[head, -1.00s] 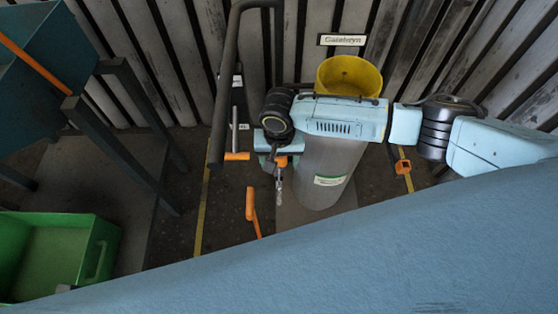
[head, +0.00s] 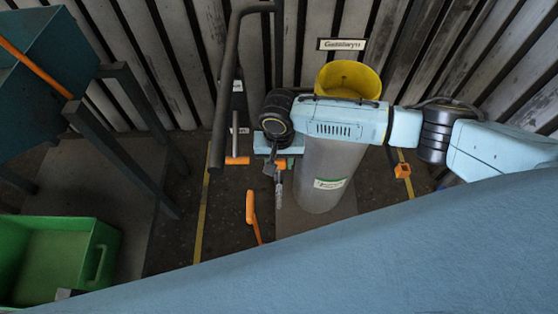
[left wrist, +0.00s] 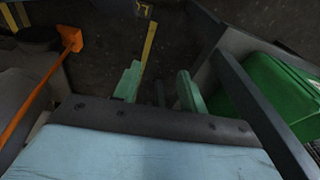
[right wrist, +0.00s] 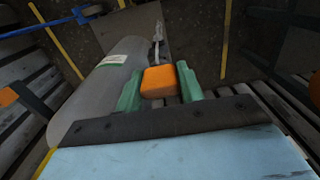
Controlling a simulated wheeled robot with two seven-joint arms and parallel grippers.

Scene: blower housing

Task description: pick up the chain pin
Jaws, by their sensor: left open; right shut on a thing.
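The chain pin shows in the right wrist view as an orange block-shaped grip (right wrist: 158,82) with a thin metal part beyond it. In the head view a bit of orange (head: 281,163) shows at the gripper, with the silver metal part (head: 279,187) hanging below. My right gripper (right wrist: 160,88) is shut on the orange grip, one green finger on each side; it also shows in the head view (head: 278,160). My left gripper (left wrist: 158,85) is open and empty in the left wrist view.
A grey cylinder (head: 328,175) with a yellow top (head: 348,80) stands right beside my right gripper. A dark curved pipe (head: 222,95) rises to the left. An orange handle (head: 251,207) is low in front. A green crate (head: 98,262) is at the lower left.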

